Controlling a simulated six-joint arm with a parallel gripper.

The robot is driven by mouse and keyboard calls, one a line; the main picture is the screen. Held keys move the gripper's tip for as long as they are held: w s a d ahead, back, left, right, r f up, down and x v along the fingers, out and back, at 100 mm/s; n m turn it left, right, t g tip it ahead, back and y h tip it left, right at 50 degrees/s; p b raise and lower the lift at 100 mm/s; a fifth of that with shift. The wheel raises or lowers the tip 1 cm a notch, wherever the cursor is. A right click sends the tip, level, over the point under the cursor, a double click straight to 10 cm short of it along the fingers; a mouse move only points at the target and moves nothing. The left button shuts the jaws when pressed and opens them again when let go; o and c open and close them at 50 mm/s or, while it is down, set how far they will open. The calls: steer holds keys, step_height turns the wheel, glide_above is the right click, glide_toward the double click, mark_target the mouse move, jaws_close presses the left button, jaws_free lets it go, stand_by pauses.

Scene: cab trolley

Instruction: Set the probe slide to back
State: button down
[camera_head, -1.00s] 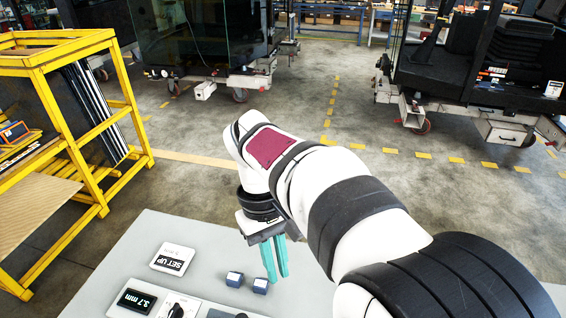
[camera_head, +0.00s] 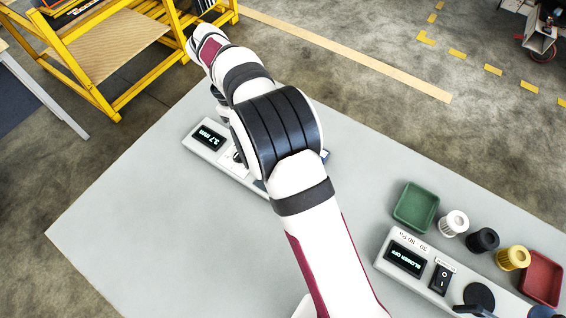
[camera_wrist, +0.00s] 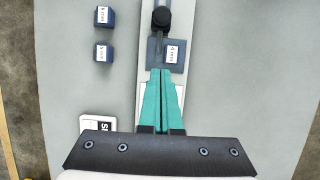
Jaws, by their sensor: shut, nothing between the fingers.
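The probe gauge is a long pale fixture, with its display (camera_head: 209,135) reading 3.7 mm in the head view. My arm covers much of it there. In the wrist view its rail (camera_wrist: 178,15) runs up the picture, with a round black knob (camera_wrist: 161,18) on a dark slot. The head view hides the fingers.
Two loose blue blocks, one upper (camera_wrist: 103,16) and one lower (camera_wrist: 104,52), lie left of the fixture. A SET UP card (camera_wrist: 97,123) lies near my gripper. A blower unit (camera_head: 405,261), green tray (camera_head: 416,207), red tray (camera_head: 541,278) and several cylinders stand at right. The table's left part is clear.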

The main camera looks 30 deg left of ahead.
steer(key=x, duration=0.6)
steer(key=d, duration=0.3)
steer(key=shift+d+f, duration=0.15)
steer(key=shift+d, duration=0.45)
steer(key=shift+d, duration=2.6)
